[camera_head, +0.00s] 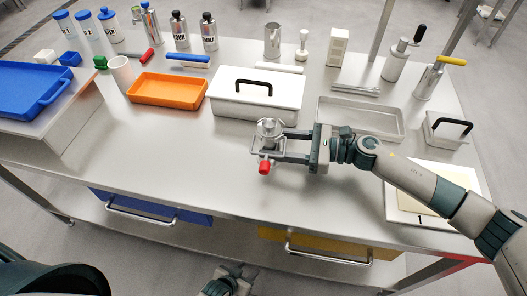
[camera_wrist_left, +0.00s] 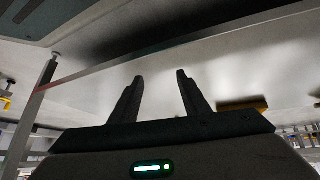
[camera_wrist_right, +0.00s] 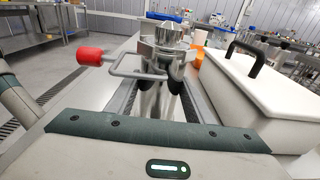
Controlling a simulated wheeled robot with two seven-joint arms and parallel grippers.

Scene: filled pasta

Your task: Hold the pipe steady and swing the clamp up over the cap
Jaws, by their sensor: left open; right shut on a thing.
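The steel pipe (camera_wrist_right: 154,100) stands upright with a round metal cap (camera_head: 268,126) on top. It also shows in the head view, near the table's middle. The clamp, a wire bail (camera_wrist_right: 140,66) with a red knob (camera_head: 264,167), hangs out to one side of the pipe; the red knob also shows in the right wrist view (camera_wrist_right: 90,56). My right gripper (camera_head: 284,147) is shut on the pipe below the cap. My left gripper (camera_wrist_left: 160,76) is open and empty, low in front of the table; only its arm's end shows at the bottom of the head view.
A white box with a black handle (camera_head: 275,106) stands just behind the pipe. An orange tray (camera_head: 180,102) and a blue tray (camera_head: 20,112) lie to the left, and a grey tray (camera_head: 335,126) to the right. The table front left of the pipe is clear.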

